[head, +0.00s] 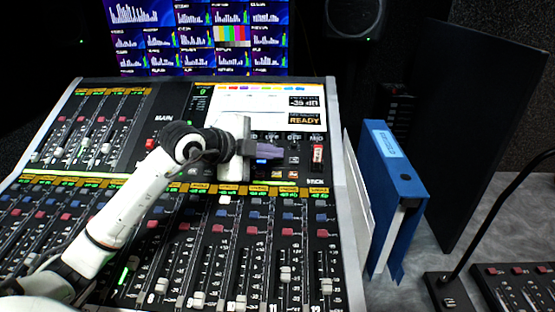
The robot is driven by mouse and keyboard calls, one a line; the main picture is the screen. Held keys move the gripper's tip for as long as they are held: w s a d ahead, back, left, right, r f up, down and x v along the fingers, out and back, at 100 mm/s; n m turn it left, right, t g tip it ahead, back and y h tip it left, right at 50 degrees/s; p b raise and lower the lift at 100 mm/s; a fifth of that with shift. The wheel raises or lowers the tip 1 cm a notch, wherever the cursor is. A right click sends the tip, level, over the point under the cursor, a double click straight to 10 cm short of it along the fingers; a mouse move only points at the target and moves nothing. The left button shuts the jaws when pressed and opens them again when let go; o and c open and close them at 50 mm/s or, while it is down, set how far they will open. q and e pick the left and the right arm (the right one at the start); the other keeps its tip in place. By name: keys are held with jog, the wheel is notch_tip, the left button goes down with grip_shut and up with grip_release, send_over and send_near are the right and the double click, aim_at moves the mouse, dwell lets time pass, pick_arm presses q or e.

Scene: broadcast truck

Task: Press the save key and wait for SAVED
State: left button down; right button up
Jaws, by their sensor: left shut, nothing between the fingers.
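The mixing console (335,120) fills the middle of the head view. Its small display (304,121) reads READY in orange, with "-35 dB" on a readout above it. My left gripper (272,152) is shut and empty, over the key area just below the console's screen. A key lit blue (266,162) shows just under the fingertips. I cannot tell whether the fingers touch a key. The save key's label cannot be made out, and the gripper and wrist hide part of this panel. My right gripper is not in view.
Rows of faders (240,300) cover the console's near part. A blue binder (392,180) stands right of the console. A small control panel (520,287) and a thin bent stalk are at the lower right. Monitors (195,38) stand behind.

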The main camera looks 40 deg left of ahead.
pick_arm(q)
jog(key=shift+w+a+f, duration=0.1)
jog(key=shift+w+f, duration=0.05)
jog(key=shift+f, duration=0.2)
dwell(0.6)
jog(key=shift+s+d+r+p, duration=0.2)
jog(key=shift+s+r+p, duration=0.1)
jog(key=shift+r+p, duration=0.35)
jog(key=shift+r, duration=0.1)
jog(key=r+p, duration=0.1)
jog(key=s+r+p, duration=0.1)
jog(key=r, duration=0.1)
jog(key=d+r+p, duration=0.1)
jog(key=p, duration=0.1)
jog(key=shift+s+r, duration=0.35)
dwell(0.6)
